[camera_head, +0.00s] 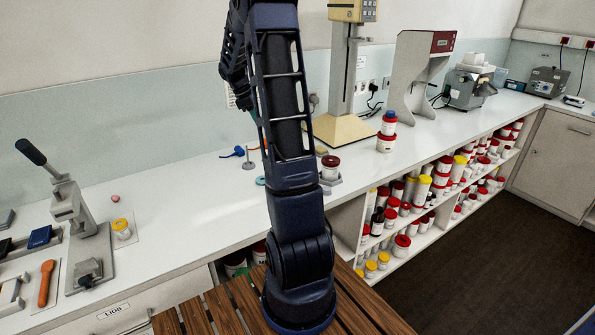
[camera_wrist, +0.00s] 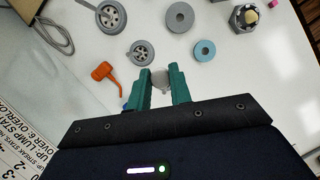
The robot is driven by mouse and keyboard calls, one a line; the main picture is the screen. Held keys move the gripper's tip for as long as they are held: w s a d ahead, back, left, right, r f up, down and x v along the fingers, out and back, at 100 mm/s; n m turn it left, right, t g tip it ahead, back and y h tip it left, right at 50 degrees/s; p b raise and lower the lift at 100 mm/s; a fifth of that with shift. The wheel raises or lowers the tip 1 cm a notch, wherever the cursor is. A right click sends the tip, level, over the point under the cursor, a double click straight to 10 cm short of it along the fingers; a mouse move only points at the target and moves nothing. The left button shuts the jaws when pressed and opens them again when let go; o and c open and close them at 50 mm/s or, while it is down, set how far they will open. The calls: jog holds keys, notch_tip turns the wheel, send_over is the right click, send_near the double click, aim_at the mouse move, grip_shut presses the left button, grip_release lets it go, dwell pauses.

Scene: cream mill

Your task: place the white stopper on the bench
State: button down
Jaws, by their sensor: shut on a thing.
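My gripper (camera_wrist: 161,84) shows in the wrist view with its two teal fingers closed on a small pale, rounded piece, the white stopper (camera_wrist: 160,78). Only part of the stopper shows between the fingertips. It is over the white bench (camera_wrist: 215,90); I cannot tell whether it touches the surface. In the head view my arm hides the gripper and the stopper. The bench (camera_head: 170,190) runs along the wall there.
Near the fingers lie an orange tool (camera_wrist: 104,73), grey round fittings (camera_wrist: 142,53), a grey disc (camera_wrist: 180,17) and a blue ring (camera_wrist: 204,50). A printed sheet (camera_wrist: 25,145) lies at lower left. A lever press (camera_head: 75,215) stands left; a stand (camera_head: 343,75) stands behind my arm.

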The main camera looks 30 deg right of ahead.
jog(key=s+d+m+g+y, duration=0.1)
jog(key=s+d+m, duration=0.35)
jog(key=d, duration=0.45)
jog(key=s+d+m+g+y, duration=0.1)
jog(key=s+d+m, duration=0.3)
jog(key=d, duration=0.5)
jog(key=m+y, duration=0.2)
jog(key=m, duration=0.4)
send_over(349, 173)
jog(key=w, duration=0.1)
jog(key=shift+n, duration=0.25)
jog(key=f, duration=1.9)
jog(key=shift+w+d+f, duration=0.2)
jog(key=shift+w+f, duration=0.05)
jog(key=shift+f, duration=0.1)
jog(key=shift+f+g, duration=0.1)
jog(key=shift+g, duration=0.2)
jog(key=c, duration=1.3)
grip_release()
jog(key=v, duration=1.2)
jog(key=shift+d+r, duration=0.15)
jog(key=shift+r, duration=0.1)
